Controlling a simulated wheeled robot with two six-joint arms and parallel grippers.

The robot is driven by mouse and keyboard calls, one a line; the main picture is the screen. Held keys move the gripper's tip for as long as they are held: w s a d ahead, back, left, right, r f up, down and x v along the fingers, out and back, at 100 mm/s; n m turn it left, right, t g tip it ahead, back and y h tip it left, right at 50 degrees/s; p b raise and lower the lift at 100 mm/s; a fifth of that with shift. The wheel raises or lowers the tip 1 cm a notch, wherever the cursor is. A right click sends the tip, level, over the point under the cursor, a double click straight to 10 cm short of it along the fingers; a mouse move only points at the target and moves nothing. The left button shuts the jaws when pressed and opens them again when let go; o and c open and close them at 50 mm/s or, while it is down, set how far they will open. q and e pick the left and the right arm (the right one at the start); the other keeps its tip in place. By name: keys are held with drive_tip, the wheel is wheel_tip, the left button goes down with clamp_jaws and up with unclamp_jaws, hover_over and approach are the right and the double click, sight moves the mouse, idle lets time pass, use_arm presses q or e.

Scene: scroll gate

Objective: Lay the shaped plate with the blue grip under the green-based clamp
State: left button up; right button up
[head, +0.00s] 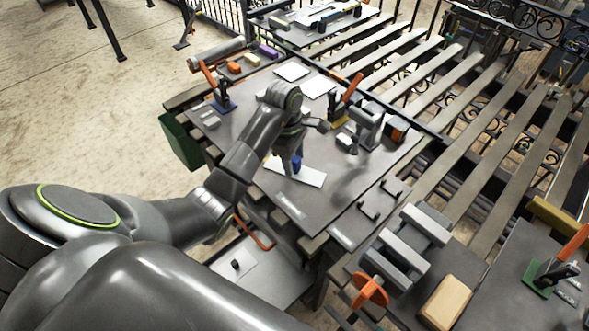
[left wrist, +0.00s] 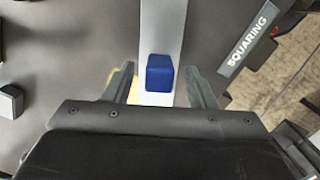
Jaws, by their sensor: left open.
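A flat white plate (head: 311,178) with a blue grip (head: 297,164) lies on the grey bench top in the middle of the head view. My left gripper (head: 290,163) is directly over it, pointing down. In the left wrist view the blue grip (left wrist: 160,73) sits between the two spread fingers of my open left gripper (left wrist: 159,82), with a gap on each side. The white plate (left wrist: 161,25) runs up from it. The green-based clamp (head: 552,273) with an orange handle stands on a separate bench at the far right. My right gripper is not in view.
A blue-based clamp (head: 222,100) and another orange-handled clamp (head: 343,100) stand on the plate's bench. Grey bars (head: 402,250), an orange handwheel (head: 370,291) and a tan block (head: 447,302) lie before the green-based clamp. A "SQUARING" label (left wrist: 248,38) is near the bench edge.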

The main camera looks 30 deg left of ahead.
use_arm(q)
drive_tip(key=shift+d+f, duration=0.1)
drive_tip(key=shift+f, duration=0.6)
drive_tip(key=shift+c, duration=0.4)
clamp_jaws()
drive_tip(key=shift+r, duration=0.1)
